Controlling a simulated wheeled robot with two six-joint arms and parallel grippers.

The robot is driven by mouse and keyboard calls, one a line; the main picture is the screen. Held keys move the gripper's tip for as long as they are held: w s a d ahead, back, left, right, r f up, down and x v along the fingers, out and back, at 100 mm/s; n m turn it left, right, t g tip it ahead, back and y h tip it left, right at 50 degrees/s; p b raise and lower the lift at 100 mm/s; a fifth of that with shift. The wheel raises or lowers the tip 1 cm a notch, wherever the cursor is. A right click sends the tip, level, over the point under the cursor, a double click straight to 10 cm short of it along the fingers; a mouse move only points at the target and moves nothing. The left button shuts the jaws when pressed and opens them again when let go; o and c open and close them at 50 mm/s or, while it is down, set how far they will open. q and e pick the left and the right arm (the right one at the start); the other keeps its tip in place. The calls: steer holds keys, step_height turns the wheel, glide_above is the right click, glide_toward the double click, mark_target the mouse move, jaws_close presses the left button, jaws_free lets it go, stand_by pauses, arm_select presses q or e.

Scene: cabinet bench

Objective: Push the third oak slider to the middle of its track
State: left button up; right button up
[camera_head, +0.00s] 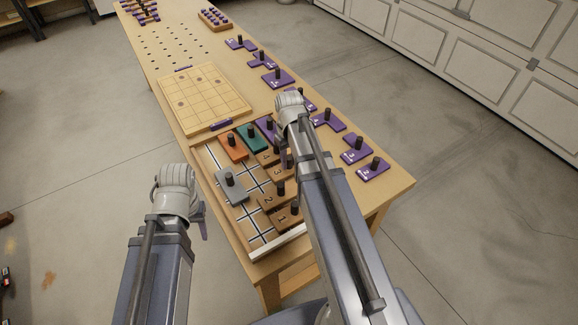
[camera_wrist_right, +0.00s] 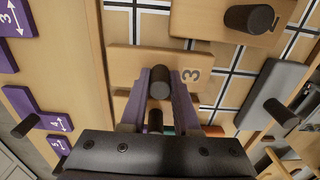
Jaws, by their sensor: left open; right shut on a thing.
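The third oak slider (camera_wrist_right: 135,60), marked 3, lies in its track in the tray (camera_head: 257,230); it also shows in the head view (camera_head: 277,170), partly hidden by my right arm. In the right wrist view one end sits close to the tray's side wall. My right gripper (camera_wrist_right: 160,78) is shut on its dark knob, one finger on each side. Oak slider 2 (camera_wrist_right: 205,20) lies beside it, with oak slider 1 (camera_head: 283,218) nearer the front in the head view. My left gripper (camera_head: 202,222) is open and empty, left of the tray and apart from it.
A grey slider (camera_head: 232,192) sits across the tray, left of the oak ones; orange (camera_head: 234,150) and teal (camera_head: 251,143) sliders stand at the far end. Oak slider 4 is close behind slider 3. Purple numbered pieces (camera_head: 371,172) line the bench's right side.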

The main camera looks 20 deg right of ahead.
jaws_close()
steer(key=shift+s+a, duration=0.15)
steer(key=shift+a, duration=1.1)
steer(key=shift+s+a, duration=0.2)
steer(key=shift+a, duration=1.05)
steer(key=shift+s+a, duration=0.15)
steer(key=shift+a, duration=1.1)
steer(key=o, duration=0.6)
jaws_free()
step_height(320, 180, up, 8)
steer(key=p, duration=0.7)
steer(key=shift+f, duration=0.2)
